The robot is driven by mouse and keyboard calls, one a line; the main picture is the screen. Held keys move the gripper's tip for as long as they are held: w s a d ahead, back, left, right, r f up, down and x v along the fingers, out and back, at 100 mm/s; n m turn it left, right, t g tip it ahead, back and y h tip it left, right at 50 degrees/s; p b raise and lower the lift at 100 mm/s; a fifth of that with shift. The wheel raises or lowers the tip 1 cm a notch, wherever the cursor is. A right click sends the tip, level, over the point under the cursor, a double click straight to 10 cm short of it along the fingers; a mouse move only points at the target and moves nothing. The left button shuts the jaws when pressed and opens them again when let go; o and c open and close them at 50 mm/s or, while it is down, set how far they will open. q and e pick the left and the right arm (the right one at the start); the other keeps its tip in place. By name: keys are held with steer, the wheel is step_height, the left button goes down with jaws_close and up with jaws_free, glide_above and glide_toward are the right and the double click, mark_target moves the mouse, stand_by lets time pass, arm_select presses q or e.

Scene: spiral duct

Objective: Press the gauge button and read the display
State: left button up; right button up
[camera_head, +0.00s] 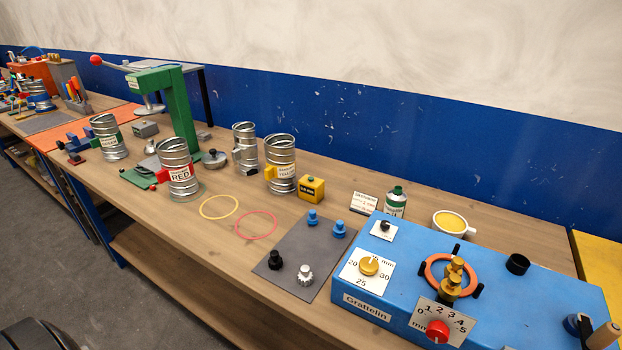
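A small yellow box (311,188) stands on the wooden workbench near the middle, right of the can labelled YELLOW. A dark knob or button sits on its top, and its front has a small label or display marked in mm; the digits are too small to read surely. It looks like the gauge, but I cannot be certain. Nothing touches the box. Neither of my grippers is in view.
A blue machine (400,317) labelled Grattelin, with dials, fills the right front. A grey mat (297,250) with several knobs lies beside it. Ribbed cans (179,172), a green press (180,105) and two thin rings stand or lie to the left.

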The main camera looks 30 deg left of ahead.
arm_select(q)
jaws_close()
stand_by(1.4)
